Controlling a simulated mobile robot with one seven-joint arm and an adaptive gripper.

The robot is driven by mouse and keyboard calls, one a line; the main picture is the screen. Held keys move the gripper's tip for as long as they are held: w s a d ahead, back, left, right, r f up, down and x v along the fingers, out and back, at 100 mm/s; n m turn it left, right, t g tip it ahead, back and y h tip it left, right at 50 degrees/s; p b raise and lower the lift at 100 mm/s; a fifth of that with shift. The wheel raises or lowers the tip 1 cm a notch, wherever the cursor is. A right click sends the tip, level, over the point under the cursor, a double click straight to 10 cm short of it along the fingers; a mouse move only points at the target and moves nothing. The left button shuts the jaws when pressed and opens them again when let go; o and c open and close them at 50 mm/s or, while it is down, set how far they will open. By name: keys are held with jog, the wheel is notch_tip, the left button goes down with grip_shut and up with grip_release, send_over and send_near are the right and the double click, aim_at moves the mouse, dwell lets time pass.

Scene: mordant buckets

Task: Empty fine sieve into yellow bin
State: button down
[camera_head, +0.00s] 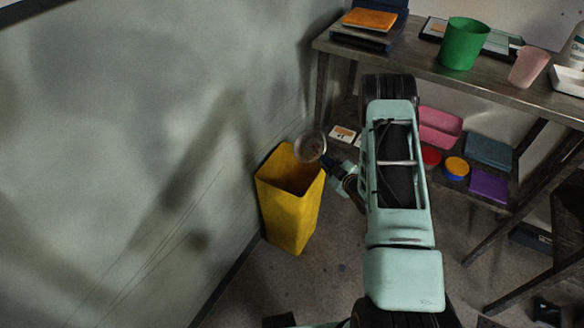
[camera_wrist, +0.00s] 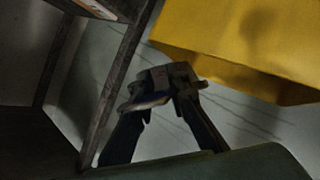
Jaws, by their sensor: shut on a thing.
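The yellow bin (camera_head: 289,205) stands open on the floor against the left wall. The fine sieve (camera_head: 309,147), a round grey bowl, is above the bin's back right rim and tilted, with its round face partly towards the head camera. My gripper (camera_head: 334,164) is at the right of the bin, shut on the sieve's handle, which is mostly hidden. In the wrist view, my gripper's fingers (camera_wrist: 170,84) meet close below the yellow bin's wall (camera_wrist: 230,45). I cannot make out the sieve's bowl there, nor what is inside it or the bin.
A metal table (camera_head: 475,82) stands at the right, with a green bucket (camera_head: 464,43) and a pink cup (camera_head: 529,67) on top. Its lower shelf holds a pink tub (camera_head: 439,127) and a purple box (camera_head: 488,186). Bare floor lies in front of the bin.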

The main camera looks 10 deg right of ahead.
aim_at(321, 159)
jog(key=shift+s+a+r+n+t+h+p, duration=0.3)
jog(key=shift+a+r+n+t, duration=0.1)
jog(key=shift+n, duration=0.1)
dwell(0.6)
jog(key=shift+s+a+r+n+t+h, duration=0.15)
jog(key=shift+a+r+n+t+h, duration=0.25)
jog(key=shift+n, duration=0.3)
dwell(0.5)
jog(key=shift+s+a+r+n+t+h, duration=0.15)
jog(key=shift+s+a+r+n+t, duration=0.1)
jog(key=shift+r+n+t, duration=0.25)
jog(key=shift+s+a+r+n+t+h, duration=0.1)
jog(key=shift+a+r+n+t+h, duration=0.1)
jog(key=shift+n+t, duration=0.35)
dwell(1.1)
jog(key=shift+s+a+r+n+t, duration=0.15)
jog(key=shift+s+a+n, duration=0.15)
jog(key=shift+a+n, duration=0.15)
jog(key=shift+s+a+n+t, duration=0.1)
jog(key=shift+s+a+n, duration=0.15)
jog(key=shift+a+n, duration=0.15)
jog(key=shift+s+a+r+n+t+b, duration=0.1)
jog(key=shift+s+a+n+t+b, duration=0.2)
jog(key=shift+n+b, duration=0.5)
jog(key=shift+s+a+r+n+t+b, duration=0.1)
jog(key=shift+a+n+t+b, duration=0.35)
jog(key=shift+b, duration=0.5)
dwell(0.8)
